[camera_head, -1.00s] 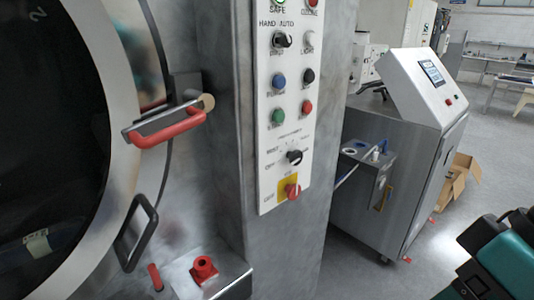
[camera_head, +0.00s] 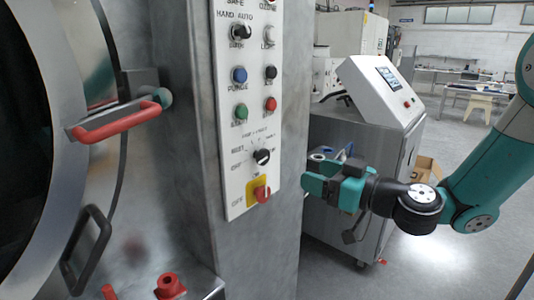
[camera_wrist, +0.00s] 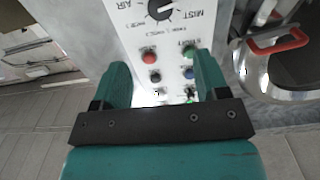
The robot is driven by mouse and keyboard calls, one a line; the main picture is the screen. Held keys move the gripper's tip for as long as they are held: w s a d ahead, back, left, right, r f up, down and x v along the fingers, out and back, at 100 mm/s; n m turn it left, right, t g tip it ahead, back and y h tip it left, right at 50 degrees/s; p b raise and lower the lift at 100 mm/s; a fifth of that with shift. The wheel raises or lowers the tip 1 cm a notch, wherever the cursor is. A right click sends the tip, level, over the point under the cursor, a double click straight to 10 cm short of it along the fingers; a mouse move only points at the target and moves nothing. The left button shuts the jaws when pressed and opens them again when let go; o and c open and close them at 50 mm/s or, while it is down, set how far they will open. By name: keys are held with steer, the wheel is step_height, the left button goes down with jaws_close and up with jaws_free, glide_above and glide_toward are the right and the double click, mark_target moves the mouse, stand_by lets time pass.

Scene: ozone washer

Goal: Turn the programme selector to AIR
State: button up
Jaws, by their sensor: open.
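The programme selector (camera_head: 262,157) is a black knob low on the white control panel (camera_head: 232,192), above a red and yellow switch. In the wrist view the selector (camera_wrist: 160,9) is at the top edge and partly cut off, with AIR printed to its left and MIST to its right. I cannot tell for sure which label it points at. My gripper (camera_head: 311,177) is open and empty, to the right of the panel and apart from the selector. In the wrist view its two green fingers (camera_wrist: 162,64) are spread, with panel buttons showing between them.
The red and yellow switch (camera_head: 263,194) sits just below the selector. Green (camera_head: 241,111) and red (camera_head: 270,104) buttons are above it. A red door handle (camera_head: 118,122) sticks out at left. A grey cabinet with a screen (camera_head: 387,83) stands behind my arm.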

mark_target(266, 157)
steer(key=p+x, duration=0.3)
steer(key=x, duration=0.3)
steer(key=p+x, duration=0.4)
steer(key=x, duration=0.2)
steer(key=shift+w+a+r, duration=0.15)
steer(key=shift+a+r, duration=0.05)
steer(key=shift+a, duration=0.1)
steer(key=shift+x, duration=0.8)
steer(key=shift+f, duration=0.2)
steer(key=shift+c, duration=0.3)
steer(key=c, duration=0.8)
steer(key=shift+d, duration=0.1)
